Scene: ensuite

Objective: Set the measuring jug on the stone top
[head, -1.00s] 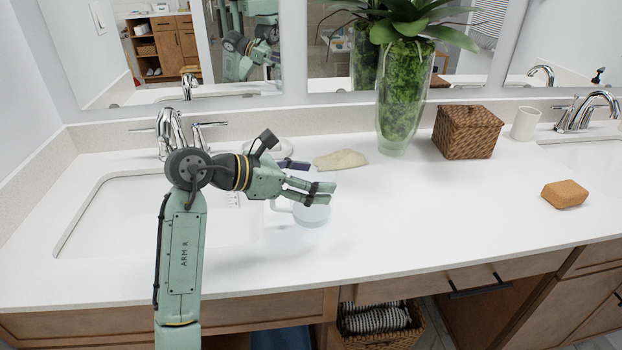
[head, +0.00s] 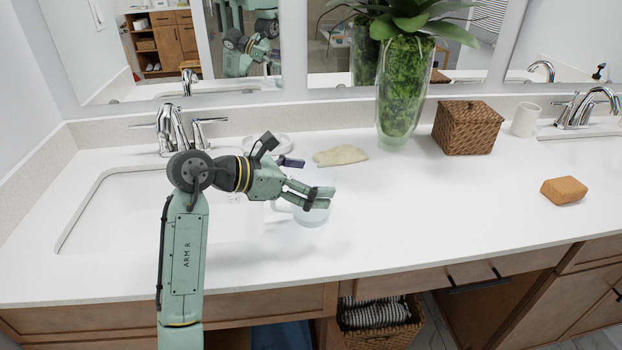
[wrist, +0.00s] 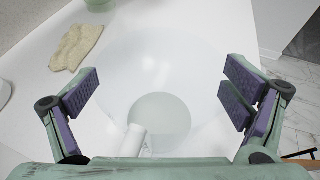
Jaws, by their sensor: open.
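The measuring jug (head: 312,217) is pale and see-through and stands upright on the white stone top (head: 450,208). My gripper (head: 312,178) is open above it in the head view, and the near finger hides part of the jug. In the wrist view the jug (wrist: 160,115) shows from above between the spread fingers of my gripper (wrist: 160,92), with clear gaps on both sides. Its white handle (wrist: 134,140) points toward the gripper's palm. Nothing is held.
A beige cloth (head: 340,155) lies just behind the jug. A glass vase with a plant (head: 400,105), a wicker box (head: 467,128), a white cup (head: 525,119) and a sponge (head: 564,190) stand farther right. A sink (head: 110,210) is at left. The stone right of the jug is clear.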

